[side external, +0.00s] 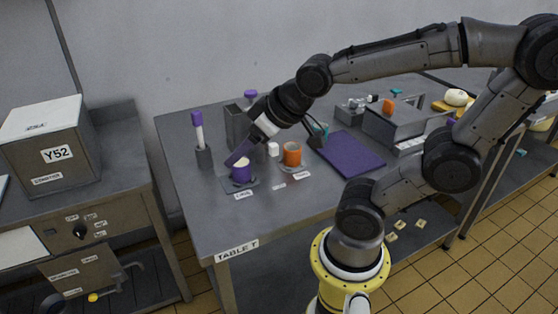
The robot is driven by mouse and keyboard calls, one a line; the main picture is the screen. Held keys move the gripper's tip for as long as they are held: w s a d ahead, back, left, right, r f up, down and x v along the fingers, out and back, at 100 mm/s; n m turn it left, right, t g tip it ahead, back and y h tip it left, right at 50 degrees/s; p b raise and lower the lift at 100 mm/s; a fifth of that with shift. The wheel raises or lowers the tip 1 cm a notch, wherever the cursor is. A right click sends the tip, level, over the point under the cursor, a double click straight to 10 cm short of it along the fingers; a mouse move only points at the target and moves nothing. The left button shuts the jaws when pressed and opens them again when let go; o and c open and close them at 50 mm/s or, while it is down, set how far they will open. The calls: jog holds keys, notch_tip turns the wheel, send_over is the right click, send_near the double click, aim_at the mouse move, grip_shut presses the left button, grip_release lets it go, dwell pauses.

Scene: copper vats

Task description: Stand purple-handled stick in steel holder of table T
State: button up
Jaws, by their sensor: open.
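A stick with a purple handle (197,119) and a pale shaft stands nearly upright in a small dark grey holder (204,157) at the left of table T (215,215). A taller grey steel holder (236,127) stands behind it to the right, partly hidden by my arm. Another purple top (250,94) shows behind my wrist; its lower part is hidden.
An orange cup (292,154) stands on a labelled coaster to the right, with a small white block (273,149) beside it. A purple board (345,153) and a grey box (394,125) lie farther right. The table's front left is clear.

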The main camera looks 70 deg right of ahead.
jog(key=s+a+g, duration=0.2)
jog(key=s, duration=0.6)
jog(key=shift+n+y, duration=0.3)
jog(key=shift+n, duration=0.1)
jog(key=shift+s, duration=0.1)
dwell(0.4)
